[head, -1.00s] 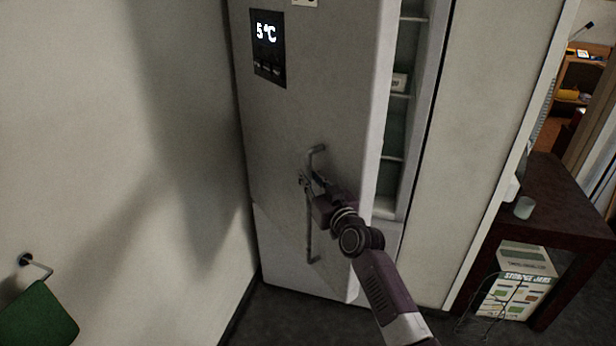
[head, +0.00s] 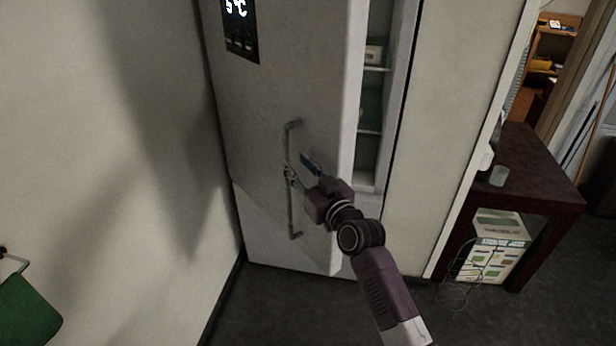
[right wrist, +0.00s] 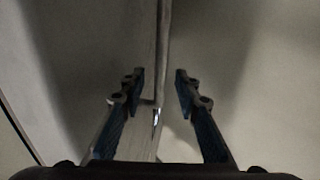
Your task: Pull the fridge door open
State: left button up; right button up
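The fridge door (head: 270,110) is a pale panel with a temperature display. It stands partly open, with its free edge on the right and lit shelves (head: 372,130) showing beyond it. A long vertical metal handle (head: 290,212) is on the door's front. My right gripper (head: 300,168) is at the handle's middle, its fingers spread apart. In the right wrist view the fingers of the right gripper (right wrist: 160,85) stand on either side of the handle (right wrist: 162,50), with a visible gap at the right finger. Whether the left finger touches the bar is unclear. My left gripper is out of view.
A dark table (head: 530,185) with a cup (head: 499,176) and a storage box (head: 492,250) beneath is at right. The floor before the fridge is clear.

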jog(key=shift+v, duration=2.65)
